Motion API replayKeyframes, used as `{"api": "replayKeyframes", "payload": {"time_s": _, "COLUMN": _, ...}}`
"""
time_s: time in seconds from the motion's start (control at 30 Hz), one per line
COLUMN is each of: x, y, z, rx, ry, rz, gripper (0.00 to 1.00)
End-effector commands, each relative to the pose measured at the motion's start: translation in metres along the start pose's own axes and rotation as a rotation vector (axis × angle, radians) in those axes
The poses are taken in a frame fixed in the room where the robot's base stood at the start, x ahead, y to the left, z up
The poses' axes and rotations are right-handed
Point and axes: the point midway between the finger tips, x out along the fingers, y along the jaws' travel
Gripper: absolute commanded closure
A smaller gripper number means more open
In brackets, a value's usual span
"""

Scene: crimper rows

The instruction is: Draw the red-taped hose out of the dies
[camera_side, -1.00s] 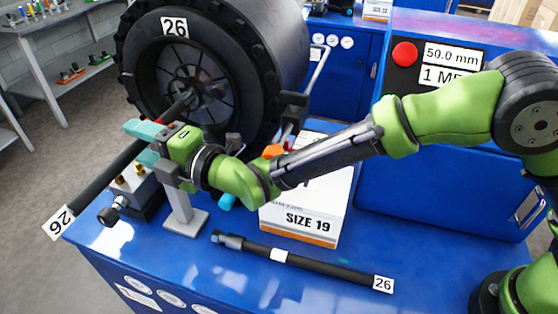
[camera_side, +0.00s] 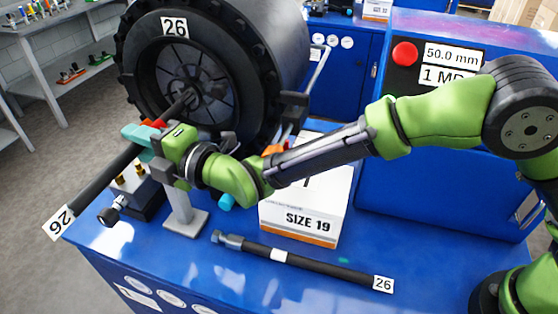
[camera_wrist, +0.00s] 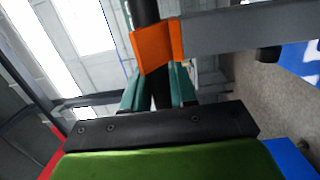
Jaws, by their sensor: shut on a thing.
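The red-taped hose (camera_side: 97,183) is black, with a white 26 tag (camera_side: 60,222) at its free lower-left end. It slants up to the right into the dies (camera_side: 190,97) of the round black crimper head marked 26. The red tape (camera_side: 155,123) shows just above my gripper, on the die side. My gripper (camera_side: 145,142) has teal fingers and is shut around the hose, outside the die opening. In the wrist view my fingers (camera_wrist: 160,90) have the dark hose (camera_wrist: 143,12) between them. The hose's end inside the dies cannot be made out.
A grey post (camera_side: 184,208) stands below my gripper, beside a block with brass fittings (camera_side: 130,180). Another black hose tagged 26 (camera_side: 320,266) lies on the blue bench. A SIZE 19 box (camera_side: 308,215) stands behind it. An orange piece (camera_wrist: 157,45) shows close by in the wrist view.

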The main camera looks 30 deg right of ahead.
Motion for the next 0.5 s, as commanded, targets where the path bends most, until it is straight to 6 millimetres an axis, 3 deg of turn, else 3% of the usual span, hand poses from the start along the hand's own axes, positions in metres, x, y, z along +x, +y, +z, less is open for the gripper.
{"api": "replayKeyframes", "payload": {"time_s": 0.5, "x": 0.0001, "y": 0.0037, "z": 0.0000, "rx": -0.002, "ry": 0.000, "rz": 0.005, "gripper": 1.00}}
